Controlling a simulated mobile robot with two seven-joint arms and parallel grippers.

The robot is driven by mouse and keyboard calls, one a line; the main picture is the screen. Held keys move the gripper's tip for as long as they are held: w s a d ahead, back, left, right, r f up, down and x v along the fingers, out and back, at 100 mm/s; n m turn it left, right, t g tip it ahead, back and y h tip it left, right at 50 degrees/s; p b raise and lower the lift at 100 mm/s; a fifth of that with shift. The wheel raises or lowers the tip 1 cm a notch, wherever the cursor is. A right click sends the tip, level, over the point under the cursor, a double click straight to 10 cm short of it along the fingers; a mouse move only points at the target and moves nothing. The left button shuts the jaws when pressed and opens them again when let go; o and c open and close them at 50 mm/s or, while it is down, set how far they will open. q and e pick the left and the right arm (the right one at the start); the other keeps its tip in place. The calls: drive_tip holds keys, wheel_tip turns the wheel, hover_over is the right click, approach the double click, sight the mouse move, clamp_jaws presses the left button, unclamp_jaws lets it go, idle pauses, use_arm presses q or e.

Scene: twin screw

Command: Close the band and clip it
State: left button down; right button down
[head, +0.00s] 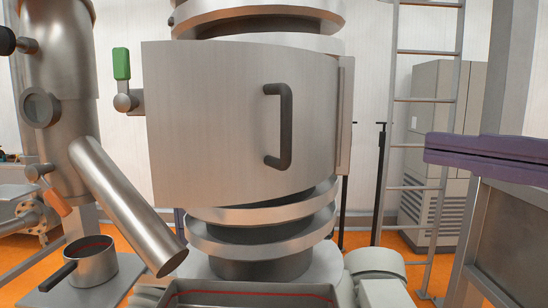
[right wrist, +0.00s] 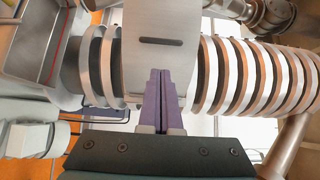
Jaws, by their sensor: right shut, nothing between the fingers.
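The band (head: 220,120) is a wide, curved sheet of bare metal with a dark bar handle (head: 287,126) right of its middle. It stands in front of the ribbed column, and its left edge reaches out past the column. A green-handled lever (head: 122,65) on a metal pivot sits just beyond that left edge; it looks like the clip. My right gripper (head: 430,148) has purple fingers, shut and empty, right of the band and apart from it. In the right wrist view, its fingers (right wrist: 160,76) point towards the band (right wrist: 188,62). My left gripper is not seen.
A slanted metal pipe (head: 130,205) and a small pot (head: 92,262) stand at the left. A metal tray (head: 250,300) with a red line inside is below the column. A ladder (head: 425,120) and a grey cabinet (head: 430,85) stand behind at the right.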

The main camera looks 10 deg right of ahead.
drive_tip(key=p, duration=0.5)
approach(290, 129)
drive_tip(key=x, duration=0.6)
drive_tip(key=shift+d+r, duration=0.1)
drive_tip(key=shift+w+a, duration=0.25)
drive_tip(key=shift+w, duration=0.15)
